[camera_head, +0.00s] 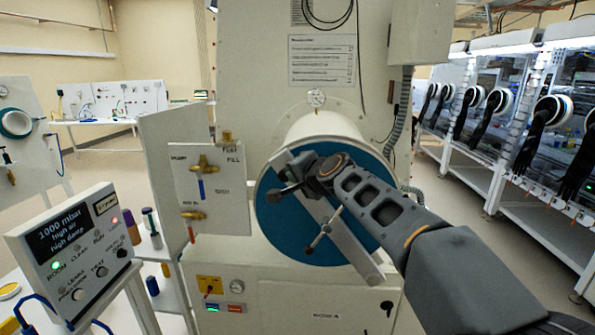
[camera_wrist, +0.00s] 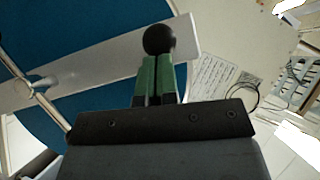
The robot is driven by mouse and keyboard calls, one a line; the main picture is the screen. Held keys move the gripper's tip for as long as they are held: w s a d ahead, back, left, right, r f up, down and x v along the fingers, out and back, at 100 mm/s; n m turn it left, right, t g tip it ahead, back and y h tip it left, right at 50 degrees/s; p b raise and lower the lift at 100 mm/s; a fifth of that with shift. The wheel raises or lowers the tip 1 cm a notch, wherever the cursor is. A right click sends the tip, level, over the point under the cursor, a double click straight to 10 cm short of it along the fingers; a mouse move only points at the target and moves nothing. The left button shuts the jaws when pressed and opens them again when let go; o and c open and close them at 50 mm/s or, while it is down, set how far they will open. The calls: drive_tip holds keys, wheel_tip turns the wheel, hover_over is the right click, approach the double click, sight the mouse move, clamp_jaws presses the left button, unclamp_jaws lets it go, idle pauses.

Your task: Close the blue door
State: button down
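The blue door (camera_head: 285,225) is a round blue disc at the front end of a white cylinder, with a pale bar (camera_head: 352,250) and a thin metal handle (camera_head: 322,237) across it. I cannot tell whether it sits tight on the rim. In the wrist view the blue door (camera_wrist: 105,28) fills the upper left, with the bar (camera_wrist: 85,75) crossing it. My gripper (camera_head: 281,193) is in front of the door's upper left, over the bar's upper end. Its green fingers (camera_wrist: 158,72) are together, with a black ball (camera_wrist: 158,39) at their tips. Contact is unclear.
The white cylinder (camera_head: 318,125) joins the cabinet behind. A valve panel (camera_head: 208,190) stands close left of the door. A control box (camera_head: 75,250) reading 1000 mbar is at lower left. Gloveboxes with black gloves (camera_head: 545,120) line the right; floor between is clear.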

drive_tip(key=shift+a+f, duration=0.2)
drive_tip(key=shift+f, duration=0.25)
drive_tip(key=s+d+r+b, duration=0.3)
drive_tip(key=s+d+r, duration=0.2)
drive_tip(key=s+d, duration=0.35)
drive_tip(key=s+d+f+n+g+h, duration=0.1)
drive_tip(key=s+f+n+g+h, duration=0.1)
drive_tip(key=f, duration=0.6)
drive_tip(key=s+d+f+n+g+h, duration=0.1)
drive_tip(key=s+d+f+n+g, duration=0.15)
drive_tip(key=f, duration=0.45)
drive_tip(key=s+d+f+n+g+h, duration=0.1)
drive_tip(key=s+d+f+g+h, duration=0.1)
drive_tip(key=s+f, duration=0.5)
drive_tip(key=s+d+f+n+g+h, duration=0.1)
drive_tip(key=s+f+n+g, duration=0.1)
drive_tip(key=s+f, duration=0.5)
wheel_tip(320, 180, down, 3)
drive_tip(key=shift+s+d+r+g+h, duration=0.1)
drive_tip(key=shift+s+d+g+h, duration=0.25)
drive_tip(key=shift+h, duration=0.05)
